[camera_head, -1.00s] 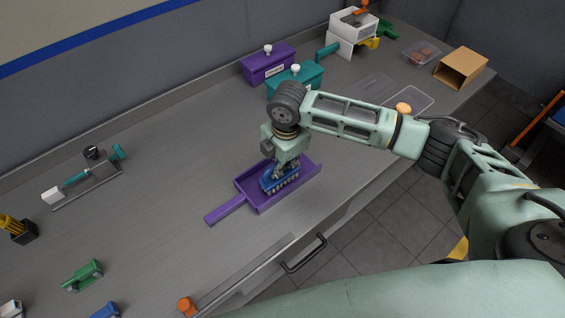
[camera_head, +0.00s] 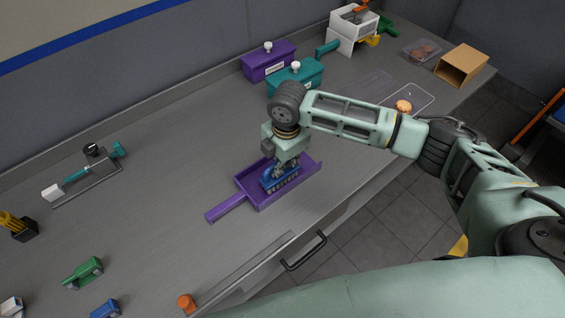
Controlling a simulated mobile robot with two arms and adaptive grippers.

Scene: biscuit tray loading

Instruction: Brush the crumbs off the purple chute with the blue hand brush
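The purple chute (camera_head: 246,190) lies on the grey worktop, its narrow handle pointing to the lower left. The blue hand brush (camera_head: 281,183) is in the wide part of the chute, bristles down. My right gripper (camera_head: 280,167) is above the brush with its fingers at the brush's top, and appears shut on it. The arm and brush hide part of the chute floor. I cannot make out any crumbs at this size. My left gripper is not in view.
A purple box (camera_head: 268,68) and a teal box (camera_head: 296,82) with white knobs stand behind my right arm. A clear tray (camera_head: 423,93) with a round biscuit (camera_head: 403,106) and an open cardboard box (camera_head: 461,69) are at the right.

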